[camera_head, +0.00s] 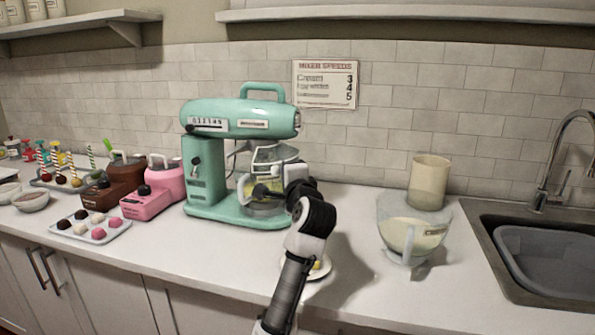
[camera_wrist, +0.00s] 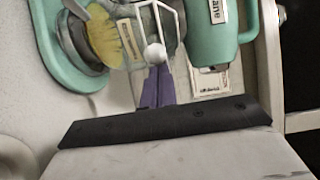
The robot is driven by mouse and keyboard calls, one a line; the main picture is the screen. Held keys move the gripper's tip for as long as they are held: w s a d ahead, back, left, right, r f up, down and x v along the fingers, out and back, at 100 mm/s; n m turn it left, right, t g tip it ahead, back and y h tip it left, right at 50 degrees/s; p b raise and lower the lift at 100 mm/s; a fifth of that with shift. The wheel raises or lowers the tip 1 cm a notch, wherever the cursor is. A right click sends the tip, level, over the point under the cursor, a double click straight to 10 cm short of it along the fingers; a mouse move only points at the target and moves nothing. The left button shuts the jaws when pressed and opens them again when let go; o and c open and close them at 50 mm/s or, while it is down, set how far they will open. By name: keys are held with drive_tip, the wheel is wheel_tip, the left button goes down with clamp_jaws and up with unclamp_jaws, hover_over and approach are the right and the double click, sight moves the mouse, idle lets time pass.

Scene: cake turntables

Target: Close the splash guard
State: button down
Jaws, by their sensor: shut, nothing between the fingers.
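The mint-green stand mixer (camera_head: 209,165) stands on the counter, with its bowl (camera_head: 268,208) under the head. The splash guard (camera_head: 275,153), a clear part with a pale frame, sits between the head and the bowl. In the wrist view the guard's white frame (camera_wrist: 136,5) ends in a round white knob (camera_wrist: 155,52). My gripper (camera_wrist: 157,70) is shut and empty, its purple fingertips right at the knob; I cannot tell whether they touch. In the head view my arm hides part of the bowl's right side, and the guard's exact angle is unclear.
A clear pitcher (camera_head: 407,230) and a cream canister (camera_head: 429,182) stand to the right, before the sink (camera_head: 545,255). A small plate (camera_head: 321,270) lies beside my arm. Brown (camera_head: 113,187) and pink (camera_head: 150,203) machines and a treat tray (camera_head: 93,238) stand left.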

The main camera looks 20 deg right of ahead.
drive_tip(key=w+a+m+g+h, duration=0.1)
drive_tip(key=w+a+m+h, duration=0.1)
drive_tip(key=a, duration=0.6)
drive_tip(key=w+a+m+g+h+b, duration=0.1)
drive_tip(key=w+a+m+h, duration=0.1)
drive_tip(key=w+a+h, duration=0.3)
drive_tip(key=shift+w+a+m, duration=0.15)
drive_tip(key=shift+a+m, duration=0.15)
drive_tip(key=shift+a, duration=1.3)
drive_tip(key=shift+r, duration=0.1)
